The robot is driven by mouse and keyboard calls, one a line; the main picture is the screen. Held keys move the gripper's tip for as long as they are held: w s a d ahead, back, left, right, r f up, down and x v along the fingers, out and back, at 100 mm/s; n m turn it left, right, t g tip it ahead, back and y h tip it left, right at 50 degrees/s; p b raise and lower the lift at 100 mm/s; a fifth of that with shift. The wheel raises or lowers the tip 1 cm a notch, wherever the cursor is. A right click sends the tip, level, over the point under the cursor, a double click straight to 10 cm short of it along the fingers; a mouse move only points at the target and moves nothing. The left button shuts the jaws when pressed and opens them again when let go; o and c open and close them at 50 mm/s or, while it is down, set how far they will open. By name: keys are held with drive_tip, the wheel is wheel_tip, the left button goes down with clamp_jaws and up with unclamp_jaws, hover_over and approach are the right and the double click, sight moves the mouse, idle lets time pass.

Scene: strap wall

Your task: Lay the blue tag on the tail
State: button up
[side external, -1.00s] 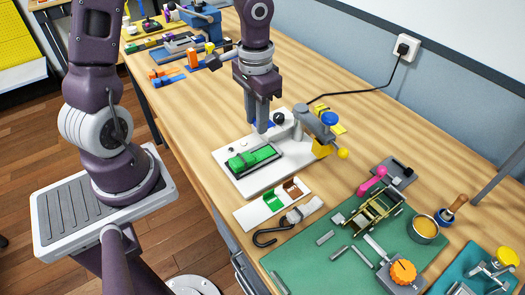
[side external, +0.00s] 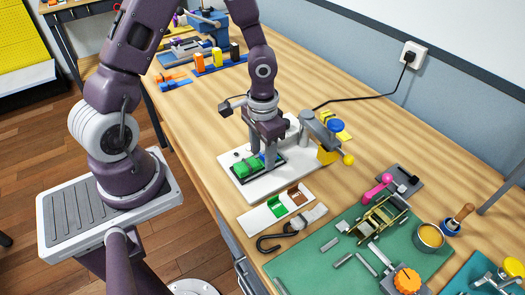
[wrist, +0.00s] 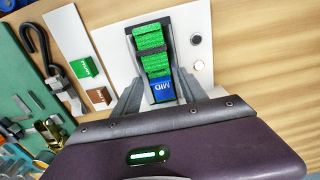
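The blue tag (wrist: 163,91), lettered MID, is at the near end of the green strap tail (wrist: 150,48) in the wrist view. The tail lies in a dark frame on a white board. The side view shows the tail (side external: 245,168) with a bit of the blue tag (side external: 262,157) between the fingers. My gripper (side external: 263,163) is low over the frame. In the wrist view its fingers (wrist: 159,82) stand either side of the tag, with gaps showing beside it, so it looks open. Whether the tag rests flat is hard to tell.
A white strip (side external: 252,222) with a green tag (side external: 278,207) and a brown tag (side external: 299,195) lies in front of the board. A black hook (side external: 268,243) is beside it. A green mat with tools is to the right.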

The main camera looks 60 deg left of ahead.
wheel_tip(320, 180, up, 12)
drive_tip(key=s+d+r+t, duration=0.3)
drive_tip(key=s+r+t, duration=0.2)
drive_tip(key=s+r, duration=0.8)
drive_tip(key=shift+s+d+t, duration=0.3)
drive_tip(key=shift+s+d, duration=0.05)
drive_tip(key=shift+s, duration=0.45)
drive_tip(key=shift+r, duration=0.1)
